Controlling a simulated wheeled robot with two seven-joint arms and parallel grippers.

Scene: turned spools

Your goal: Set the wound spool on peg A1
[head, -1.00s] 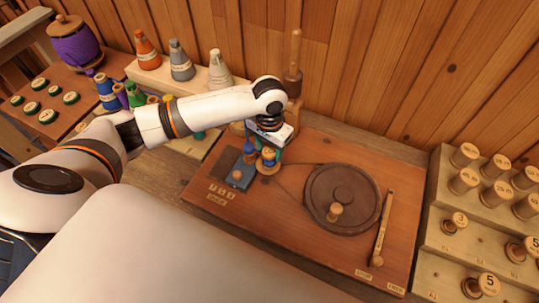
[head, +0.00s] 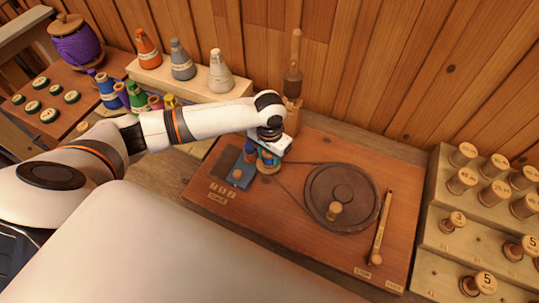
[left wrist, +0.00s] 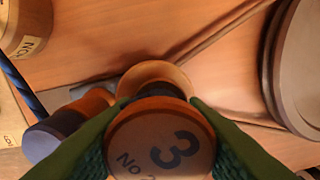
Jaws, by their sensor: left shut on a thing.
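My left gripper (head: 268,157) is lowered at the left part of the winding board (head: 310,235). In the left wrist view its green fingers (left wrist: 160,125) are shut on the sides of a spool (left wrist: 160,142) whose pale round top reads "3" and "No". A round wooden flange (left wrist: 155,78) shows just beyond that top. In the head view the gripper mostly hides this spool. The stepped peg stand (head: 435,235) is at the right, apart from the gripper. I cannot read which of its places is A1. My right gripper is not in view.
A dark wheel (head: 343,197) with a wooden knob and a wooden lever (head: 382,230) sit on the board. A blue block (head: 238,173) is left of the gripper. Cones (head: 183,62) stand behind my arm. Labelled spools (head: 485,284) occupy several places on the stand.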

